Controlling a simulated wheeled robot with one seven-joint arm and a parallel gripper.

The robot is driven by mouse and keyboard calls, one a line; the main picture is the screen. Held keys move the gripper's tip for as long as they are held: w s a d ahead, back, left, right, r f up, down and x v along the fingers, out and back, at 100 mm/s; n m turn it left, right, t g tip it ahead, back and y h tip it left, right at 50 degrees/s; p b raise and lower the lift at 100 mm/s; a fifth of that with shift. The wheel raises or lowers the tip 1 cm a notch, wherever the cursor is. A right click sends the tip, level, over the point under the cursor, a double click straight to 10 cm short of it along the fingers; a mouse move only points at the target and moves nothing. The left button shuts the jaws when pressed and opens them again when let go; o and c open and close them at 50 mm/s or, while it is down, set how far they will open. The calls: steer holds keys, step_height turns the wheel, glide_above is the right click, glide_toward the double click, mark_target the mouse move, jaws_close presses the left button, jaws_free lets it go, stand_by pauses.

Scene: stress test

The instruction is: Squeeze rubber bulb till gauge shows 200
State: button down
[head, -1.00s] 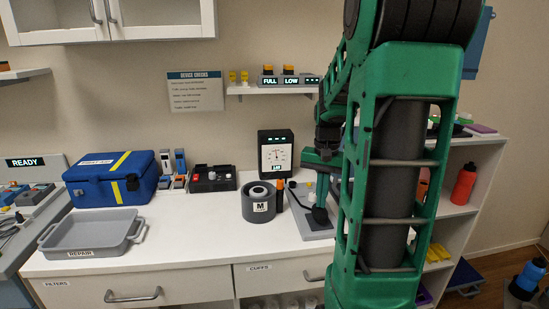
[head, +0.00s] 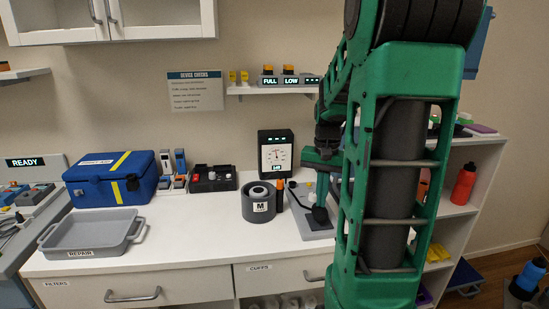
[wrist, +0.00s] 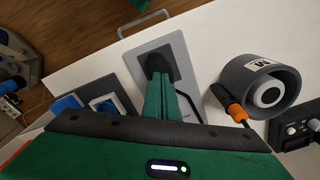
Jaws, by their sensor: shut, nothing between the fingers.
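The black rubber bulb (head: 319,214) sits on a grey plate (head: 319,235) near the counter's right end, with a black hose beside it. In the wrist view the bulb (wrist: 156,64) lies just beyond my gripper's tips. My gripper (wrist: 159,80) is shut with its green fingers together and nothing between them. Its tips overlap the bulb's near edge in the picture; I cannot tell if they touch. In the head view my arm hides much of the gripper. The gauge (head: 276,155) is a black box with a white dial; its numbers are too small to read.
A grey cuff roll marked M (head: 258,206) and an orange-tipped piece (wrist: 237,113) are beside the plate. A black tray (head: 212,180), a blue case (head: 105,185) and a grey repair tray (head: 65,238) stand further left. The counter's front middle is clear.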

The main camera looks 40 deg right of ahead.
steer(key=shift+f, duration=0.7)
steer(key=shift+r, duration=1.15)
stand_by(0.7)
steer(key=shift+f, duration=0.15)
stand_by(0.4)
stand_by(1.1)
stand_by(0.4)
step_height(320, 180, up, 6)
stand_by(0.7)
